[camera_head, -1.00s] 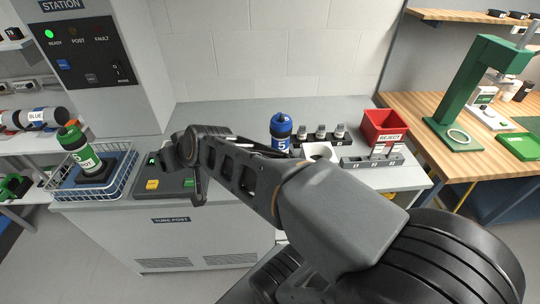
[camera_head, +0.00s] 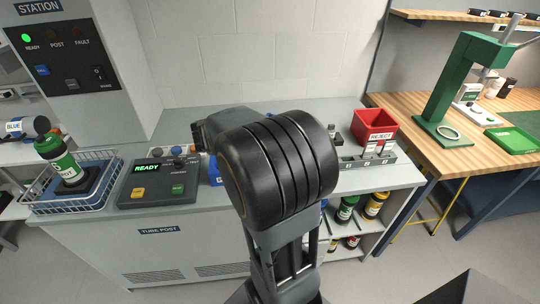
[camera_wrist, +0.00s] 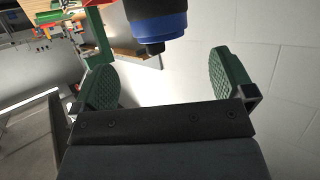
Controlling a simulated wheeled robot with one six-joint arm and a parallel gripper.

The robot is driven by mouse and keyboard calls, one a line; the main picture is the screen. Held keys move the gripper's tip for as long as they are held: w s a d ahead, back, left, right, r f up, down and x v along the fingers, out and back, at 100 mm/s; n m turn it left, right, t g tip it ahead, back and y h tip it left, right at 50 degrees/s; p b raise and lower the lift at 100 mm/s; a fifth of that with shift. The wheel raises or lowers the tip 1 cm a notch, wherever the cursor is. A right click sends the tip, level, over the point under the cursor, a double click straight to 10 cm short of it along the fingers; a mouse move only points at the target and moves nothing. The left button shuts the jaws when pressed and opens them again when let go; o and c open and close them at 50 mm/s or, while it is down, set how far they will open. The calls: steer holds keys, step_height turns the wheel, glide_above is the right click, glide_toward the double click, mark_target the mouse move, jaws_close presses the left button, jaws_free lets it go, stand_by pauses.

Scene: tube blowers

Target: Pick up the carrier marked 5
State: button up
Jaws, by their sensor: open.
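In the wrist view a blue carrier with a black neck and cap (camera_wrist: 158,22) shows at the top middle, cut off by the frame edge. No number shows on it in this view. My gripper (camera_wrist: 165,82) is open, its two green pads apart and empty. The cap lies beyond the pads, roughly midway between them, with space on both sides. In the head view my arm covers the bench spot where the blue carrier marked 5 stood, and my gripper is hidden too.
A console reading READY (camera_head: 157,182) and a wire basket (camera_head: 42,207) with a green carrier (camera_head: 61,160) stand at left. A red REJECT bin (camera_head: 374,126) and a grey labelled rack (camera_head: 365,159) stand right of my arm. Coloured bottles (camera_head: 346,210) sit on the shelf below.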

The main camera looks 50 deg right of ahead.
steer(key=x, duration=0.9)
steer(key=shift+d+r, duration=0.1)
steer(key=shift+d, duration=0.25)
steer(key=c, duration=1.2)
